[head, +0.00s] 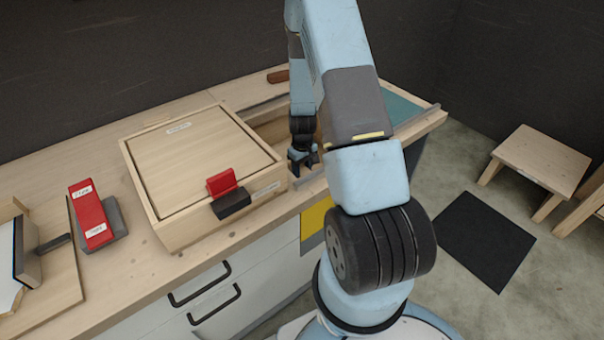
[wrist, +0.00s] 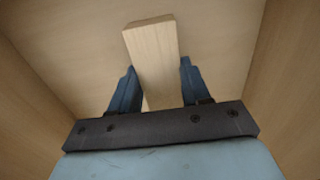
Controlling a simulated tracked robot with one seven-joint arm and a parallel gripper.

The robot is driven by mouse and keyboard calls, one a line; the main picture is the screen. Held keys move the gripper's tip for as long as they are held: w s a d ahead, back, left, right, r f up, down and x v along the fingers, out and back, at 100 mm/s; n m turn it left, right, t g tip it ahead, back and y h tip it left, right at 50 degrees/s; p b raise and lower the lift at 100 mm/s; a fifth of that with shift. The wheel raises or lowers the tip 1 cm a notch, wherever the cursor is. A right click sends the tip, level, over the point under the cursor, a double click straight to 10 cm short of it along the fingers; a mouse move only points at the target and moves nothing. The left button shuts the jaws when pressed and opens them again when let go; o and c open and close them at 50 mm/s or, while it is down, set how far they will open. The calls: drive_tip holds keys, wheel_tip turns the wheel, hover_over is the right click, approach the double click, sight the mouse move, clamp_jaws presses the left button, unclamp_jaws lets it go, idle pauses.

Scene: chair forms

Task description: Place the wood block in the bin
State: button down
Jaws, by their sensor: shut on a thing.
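The wood block (wrist: 153,58) is a pale, long piece held between the two blue fingers of my gripper (wrist: 154,88) in the wrist view. Its far end sticks out past the fingertips. Wooden walls and a pale wooden floor (wrist: 80,40) surround it in that view. In the head view my gripper (head: 303,161) points down at an open wooden compartment (head: 268,133) in the counter, right of the lidded box. The block is not clear there. I cannot tell for certain which container is the bin.
A lidded wooden box (head: 190,165) with a red and black clip (head: 227,193) stands left of my gripper. A red block-like item (head: 92,214) and a tray (head: 52,285) lie further left. A stool (head: 540,160) and a black mat (head: 485,240) are on the floor at right.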

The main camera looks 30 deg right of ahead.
drive_tip(key=shift+f, duration=1.1)
drive_tip(key=shift+c, duration=2.2)
unclamp_jaws()
wheel_tip(320, 180, up, 12)
wheel_tip(320, 180, up, 15)
drive_tip(key=t, duration=0.1)
hover_over(302, 170)
drive_tip(key=s+a, duration=0.1)
drive_tip(key=a, duration=0.2)
drive_tip(key=s+a+r+m+t, duration=0.1)
drive_tip(key=s+a+r, duration=0.15)
drive_tip(key=r, duration=0.35)
drive_tip(key=s+a+r+t, duration=0.1)
drive_tip(key=s+r, duration=0.2)
drive_tip(key=r, duration=0.2)
drive_tip(key=s+a+r+t, duration=0.1)
drive_tip(key=s+a+r, duration=0.1)
drive_tip(key=s+r, duration=0.5)
drive_tip(key=s+a+r+m+t, duration=0.1)
drive_tip(key=s+a+r, duration=0.1)
drive_tip(key=s+r, duration=0.4)
drive_tip(key=s, duration=0.5)
drive_tip(key=shift+s+a+r+t, duration=0.3)
drive_tip(key=shift+s+a+r, duration=0.05)
drive_tip(key=shift+s+a, duration=0.05)
